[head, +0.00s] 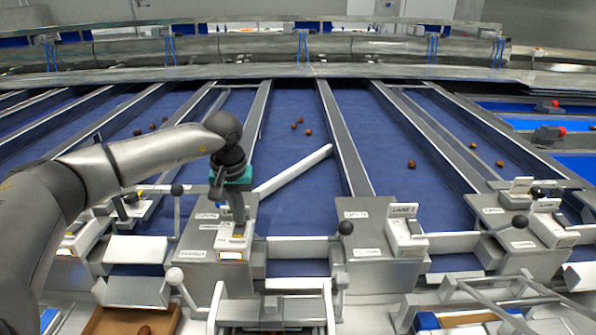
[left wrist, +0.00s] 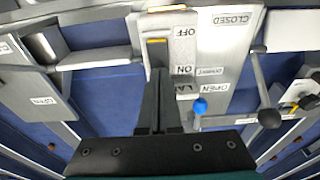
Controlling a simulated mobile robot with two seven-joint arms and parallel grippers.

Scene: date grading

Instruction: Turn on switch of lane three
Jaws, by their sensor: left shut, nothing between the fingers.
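My left gripper (head: 238,222) is shut and empty, pointing down at the switch box (head: 232,243) of the lane left of the one marked LANE 2. The fingertips are at the switch; I cannot tell whether they touch it. In the left wrist view, the shut fingers (left wrist: 161,103) reach over the switch (left wrist: 158,58), beside OFF and ON labels. An amber strip on that box is lit. The lane label there is mostly hidden by the fingers, showing only "LA", so its number is unreadable. The switch's position is unclear. My right gripper is not in view.
A LANE 2 switch box (head: 404,236) stands to the right, with a black-knobbed lever (head: 346,228) beside it. A diagonal bar (head: 292,171) crosses the blue belt behind. Several dates lie on the belts.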

